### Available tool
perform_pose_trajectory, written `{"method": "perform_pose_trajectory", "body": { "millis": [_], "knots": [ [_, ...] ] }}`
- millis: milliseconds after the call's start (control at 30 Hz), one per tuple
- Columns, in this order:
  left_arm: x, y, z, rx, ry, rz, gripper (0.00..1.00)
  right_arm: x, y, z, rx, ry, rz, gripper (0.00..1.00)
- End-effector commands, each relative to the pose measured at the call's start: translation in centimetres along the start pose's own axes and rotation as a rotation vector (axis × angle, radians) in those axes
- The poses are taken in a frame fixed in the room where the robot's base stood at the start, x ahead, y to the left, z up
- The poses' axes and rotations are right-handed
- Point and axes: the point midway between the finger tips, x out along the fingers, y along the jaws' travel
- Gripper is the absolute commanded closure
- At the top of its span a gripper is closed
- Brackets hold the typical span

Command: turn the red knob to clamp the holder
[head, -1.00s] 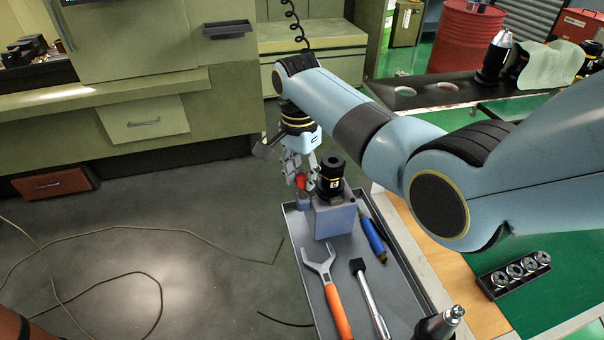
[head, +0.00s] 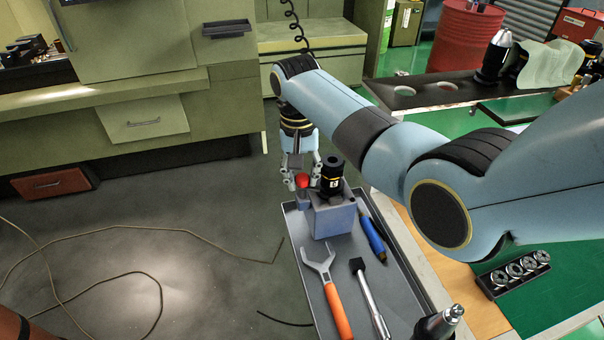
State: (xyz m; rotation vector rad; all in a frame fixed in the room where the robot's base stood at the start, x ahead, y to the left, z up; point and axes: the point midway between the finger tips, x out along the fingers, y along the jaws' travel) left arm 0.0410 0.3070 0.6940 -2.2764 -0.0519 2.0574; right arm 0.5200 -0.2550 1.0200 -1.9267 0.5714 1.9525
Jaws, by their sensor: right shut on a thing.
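The red knob (head: 303,181) is at the left side of the blue-grey clamping block (head: 334,220), which stands at the far end of the grey tray. A black holder with a yellow band (head: 332,180) stands upright in the top of the block. My right gripper (head: 303,183) points down at the knob, with one finger on its left and one on its right. It is shut on the knob. The knob's stem and the exact finger contact are too small to make out. My left gripper is out of view.
The tray (head: 312,283) also holds an orange-handled wrench (head: 332,290), a black-headed tool (head: 369,296) and a blue cylindrical tool (head: 371,236). A green-topped bench (head: 555,285) lies close on the right. Open floor with a loose cable lies left.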

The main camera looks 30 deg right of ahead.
Motion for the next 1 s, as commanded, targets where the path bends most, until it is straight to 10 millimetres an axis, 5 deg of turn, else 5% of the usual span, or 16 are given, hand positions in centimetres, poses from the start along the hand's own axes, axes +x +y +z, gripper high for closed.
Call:
{"method": "perform_pose_trajectory", "body": {
  "millis": [533, 567, 700, 1000],
  "knots": [
    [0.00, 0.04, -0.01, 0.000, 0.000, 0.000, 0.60, -0.07, 0.00, -0.10, -0.021, 0.004, 0.000, 1.00],
    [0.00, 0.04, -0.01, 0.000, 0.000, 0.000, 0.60, -0.06, 0.00, -0.09, -0.021, 0.004, -0.001, 0.67],
    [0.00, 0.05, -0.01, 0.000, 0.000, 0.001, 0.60, -0.05, 0.01, -0.08, -0.021, 0.003, 0.000, 0.49],
    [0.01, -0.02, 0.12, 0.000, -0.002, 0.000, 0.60, -0.02, 0.08, -0.07, -0.020, 0.003, 0.001, 0.49]
  ]
}}
